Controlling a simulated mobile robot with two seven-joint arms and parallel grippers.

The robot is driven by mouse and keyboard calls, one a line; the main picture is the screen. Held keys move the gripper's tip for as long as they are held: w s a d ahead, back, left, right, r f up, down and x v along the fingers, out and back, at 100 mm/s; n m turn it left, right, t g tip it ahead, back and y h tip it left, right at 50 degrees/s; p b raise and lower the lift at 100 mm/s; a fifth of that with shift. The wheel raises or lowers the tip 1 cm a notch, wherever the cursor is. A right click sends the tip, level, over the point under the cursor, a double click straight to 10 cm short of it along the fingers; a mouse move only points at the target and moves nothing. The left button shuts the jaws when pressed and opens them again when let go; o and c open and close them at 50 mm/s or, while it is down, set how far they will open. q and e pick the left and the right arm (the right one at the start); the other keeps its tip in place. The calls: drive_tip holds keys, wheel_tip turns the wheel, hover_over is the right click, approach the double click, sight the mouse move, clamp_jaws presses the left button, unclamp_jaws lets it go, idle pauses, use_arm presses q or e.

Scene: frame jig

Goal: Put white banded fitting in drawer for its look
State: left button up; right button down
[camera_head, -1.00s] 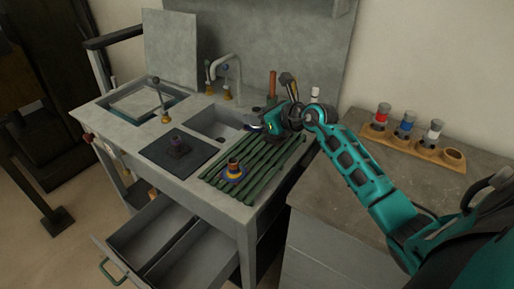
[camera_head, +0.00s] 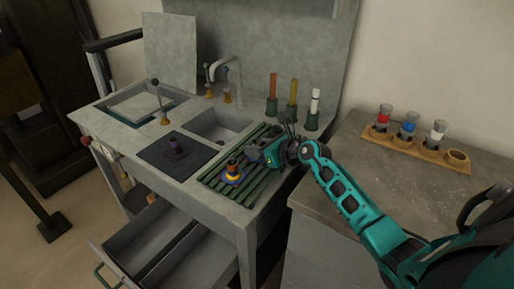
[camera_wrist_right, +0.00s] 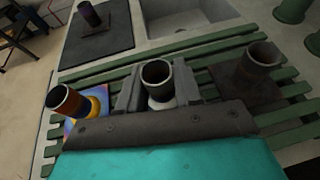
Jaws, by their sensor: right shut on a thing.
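My right gripper (camera_head: 256,155) is low over the green slatted rack (camera_head: 222,182) beside the sink. In the right wrist view its jaws (camera_wrist_right: 158,95) are shut on a dark, hollow tubular fitting (camera_wrist_right: 157,72) with a pale white-grey lower part. The fitting is upright; whether it touches the slats is unclear. An orange-banded fitting (camera_head: 233,167) on a blue and yellow base stands just left of the gripper. The grey drawer (camera_head: 128,246), with a green handle and a divider, is pulled open below the counter. My left gripper is not in view.
Another dark fitting (camera_wrist_right: 258,58) stands right of the jaws. A dark fitting (camera_head: 177,147) stands on the black mat (camera_head: 165,165). Green holders with red, yellow and white sticks (camera_head: 315,103) stand behind. A wooden rack with jars (camera_head: 428,152) is at right.

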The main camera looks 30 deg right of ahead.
drive_tip(key=shift+f, duration=0.15)
drive_tip(key=c, duration=0.8)
unclamp_jaws()
drive_tip(key=shift+o, duration=0.2)
